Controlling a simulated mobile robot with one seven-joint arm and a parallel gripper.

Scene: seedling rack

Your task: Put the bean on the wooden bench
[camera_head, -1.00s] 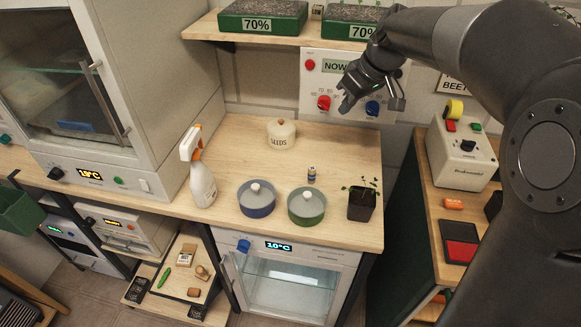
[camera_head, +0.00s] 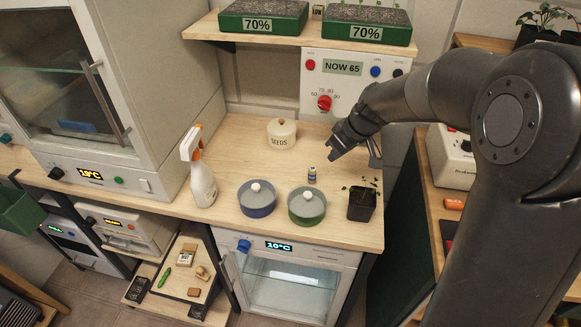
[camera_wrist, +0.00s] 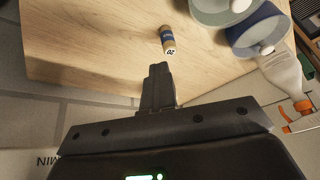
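No label marks which plant is the bean. A small leafy seedling in a black pot (camera_head: 362,204) stands at the front right of a light wooden bench top (camera_head: 240,150). Another leafy plant (camera_head: 540,16) stands in a dark pot at the top right, partly cut off. My gripper (camera_head: 335,150) is above the bench, behind and left of the potted seedling and apart from it. In the wrist view the fingers (camera_wrist: 158,78) look together, with nothing between them. A small labelled vial (camera_wrist: 168,40) is just beyond the fingertips there.
On the bench stand the vial (camera_head: 312,174), a green pot (camera_head: 307,210), a blue pot (camera_head: 257,203), a SEEDS jar (camera_head: 281,134) and a spray bottle (camera_head: 201,175). A shelf (camera_head: 210,28) with trays hangs above. The bench's back left is clear.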

